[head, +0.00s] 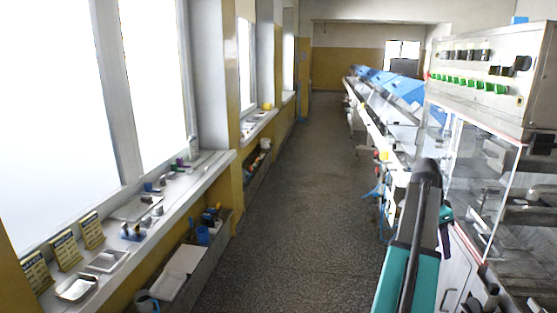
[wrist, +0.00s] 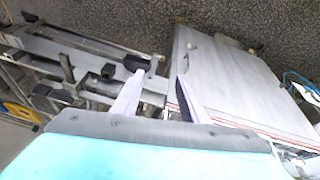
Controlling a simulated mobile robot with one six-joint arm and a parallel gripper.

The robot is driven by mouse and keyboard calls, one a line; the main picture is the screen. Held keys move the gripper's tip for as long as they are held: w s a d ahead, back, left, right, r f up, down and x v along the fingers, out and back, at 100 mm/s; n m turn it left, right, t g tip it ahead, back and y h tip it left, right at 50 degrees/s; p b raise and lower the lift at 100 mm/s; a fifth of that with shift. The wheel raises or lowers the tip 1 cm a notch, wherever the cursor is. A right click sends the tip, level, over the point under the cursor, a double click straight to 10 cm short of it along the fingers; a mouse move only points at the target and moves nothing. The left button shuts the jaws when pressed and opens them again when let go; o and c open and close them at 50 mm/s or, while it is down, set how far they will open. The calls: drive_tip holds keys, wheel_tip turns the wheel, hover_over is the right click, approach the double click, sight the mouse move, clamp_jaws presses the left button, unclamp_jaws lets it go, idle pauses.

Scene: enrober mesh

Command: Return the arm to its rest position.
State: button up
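My arm (head: 408,240), teal and dark grey, rises at the lower right of the head view, beside the machine line. My gripper (wrist: 160,76) shows in the wrist view with its two pale fingers apart and nothing between them. Behind the fingers are a light grey panel (wrist: 228,82) and metal machine bars (wrist: 75,52). I cannot make out the gripper's fingers in the head view.
A machine with a clear guard (head: 480,170) and a control box with green switches (head: 485,75) stands close on the right. A window sill (head: 125,240) with trays and small items runs along the left. The speckled floor aisle (head: 305,190) between is clear.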

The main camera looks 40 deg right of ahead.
drive_tip(key=w+a+f+n+y, duration=0.1)
drive_tip(key=w+a+f+n, duration=0.1)
drive_tip(key=w+a+f, duration=0.6)
drive_tip(key=w+a+f+n, duration=0.2)
drive_tip(key=w+a+f, duration=0.3)
drive_tip(key=w+f, duration=0.4)
drive_tip(key=w+a+f+n+g, duration=0.1)
drive_tip(key=w+a+f+n, duration=0.15)
drive_tip(key=a+f, duration=0.6)
drive_tip(key=w+a+f+n+g, duration=0.15)
drive_tip(key=w+a+f, duration=0.25)
drive_tip(key=a+f, duration=0.45)
drive_tip(key=s+a+f+n, duration=0.2)
drive_tip(key=a+f+n, duration=0.1)
drive_tip(key=a+f, duration=0.55)
drive_tip(key=s+a+f+n, duration=0.3)
drive_tip(key=a+f+n, duration=0.15)
drive_tip(key=a, duration=0.75)
drive_tip(key=s+a+f+n+y, duration=0.1)
drive_tip(key=s+a+f+n, duration=0.9)
drive_tip(key=s+a, duration=0.3)
drive_tip(key=shift+s+a+f+y, duration=0.25)
drive_tip(key=shift+s+a+y, duration=0.15)
drive_tip(key=shift+a, duration=0.5)
